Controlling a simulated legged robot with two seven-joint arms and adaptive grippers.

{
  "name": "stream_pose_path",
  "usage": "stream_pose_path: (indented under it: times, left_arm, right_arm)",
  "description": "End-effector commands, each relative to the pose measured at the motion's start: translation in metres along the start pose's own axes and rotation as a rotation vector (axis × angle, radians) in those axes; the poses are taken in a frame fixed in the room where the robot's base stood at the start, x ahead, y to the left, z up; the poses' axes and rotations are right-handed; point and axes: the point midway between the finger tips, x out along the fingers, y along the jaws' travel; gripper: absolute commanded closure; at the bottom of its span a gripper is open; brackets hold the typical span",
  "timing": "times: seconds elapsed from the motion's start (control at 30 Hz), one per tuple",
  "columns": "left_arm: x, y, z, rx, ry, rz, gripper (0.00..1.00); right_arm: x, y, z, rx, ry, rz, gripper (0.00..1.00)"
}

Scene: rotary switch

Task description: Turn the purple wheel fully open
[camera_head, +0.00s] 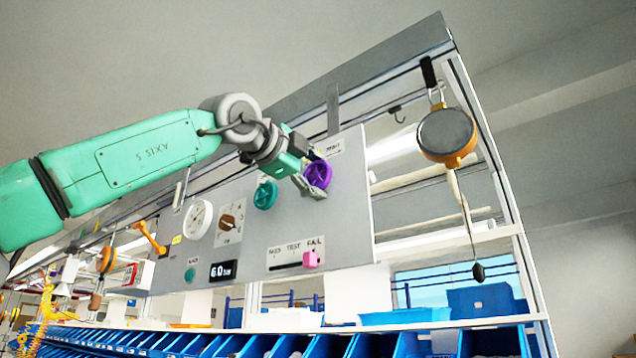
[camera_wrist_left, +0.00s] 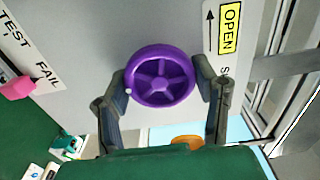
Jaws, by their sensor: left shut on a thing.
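The purple wheel (camera_head: 317,177) is mounted at the upper right of a grey panel (camera_head: 345,225). It also shows in the left wrist view (camera_wrist_left: 160,76), with spokes and a small pale dot on its lower left rim. My left gripper (camera_head: 312,183) is shut on the wheel, with one finger on each side of its rim. In the left wrist view the left gripper (camera_wrist_left: 162,88) shows both fingers. A yellow OPEN label (camera_wrist_left: 229,28) with an arrow sits right of the wheel. My right gripper is not in view.
A teal wheel (camera_head: 265,195) sits left of the purple one. A pink slider knob (camera_head: 310,259), a brown rotary knob (camera_head: 228,221) and a white gauge (camera_head: 198,219) are on the panel. A round orange-based weight (camera_head: 446,136) hangs at right. Blue bins (camera_head: 330,346) line the bottom.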

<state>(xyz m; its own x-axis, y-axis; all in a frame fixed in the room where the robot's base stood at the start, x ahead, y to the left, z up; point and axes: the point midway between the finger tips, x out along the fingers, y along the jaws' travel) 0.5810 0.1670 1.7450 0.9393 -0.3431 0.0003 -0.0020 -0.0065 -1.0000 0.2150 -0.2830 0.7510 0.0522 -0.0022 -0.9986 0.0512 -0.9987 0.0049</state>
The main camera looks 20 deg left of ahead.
Motion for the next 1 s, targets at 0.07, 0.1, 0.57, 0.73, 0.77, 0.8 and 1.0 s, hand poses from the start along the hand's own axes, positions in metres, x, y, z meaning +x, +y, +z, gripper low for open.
stream_pose_path:
  times: [0.07, 0.1, 0.57, 0.73, 0.77, 0.8, 1.0]
  left_arm:
    - [0.0023, 0.0056, 0.0036, -0.055, -0.006, 0.009, 0.75]
    - [0.0023, 0.0056, 0.0038, -0.078, -0.005, 0.009, 0.75]
    - [0.0022, 0.006, 0.0063, -0.205, -0.007, 0.01, 0.76]
    - [0.0023, 0.0061, 0.0064, -0.209, -0.007, 0.011, 0.76]
    - [0.0024, 0.0062, 0.0064, -0.209, -0.007, 0.011, 0.76]
    - [0.0024, 0.0063, 0.0064, -0.208, -0.007, 0.011, 0.76]
    - [0.0025, 0.0063, 0.0063, -0.208, -0.007, 0.011, 0.26]
  right_arm:
    - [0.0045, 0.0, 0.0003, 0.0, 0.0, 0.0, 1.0]
    - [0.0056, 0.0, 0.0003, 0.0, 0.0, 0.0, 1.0]
    - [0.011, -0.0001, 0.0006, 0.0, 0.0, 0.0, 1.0]
    - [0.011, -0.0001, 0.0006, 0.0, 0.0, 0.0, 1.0]
    - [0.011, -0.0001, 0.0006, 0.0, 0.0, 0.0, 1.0]
    - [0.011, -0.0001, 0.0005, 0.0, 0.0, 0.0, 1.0]
    - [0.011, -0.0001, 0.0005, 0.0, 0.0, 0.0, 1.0]
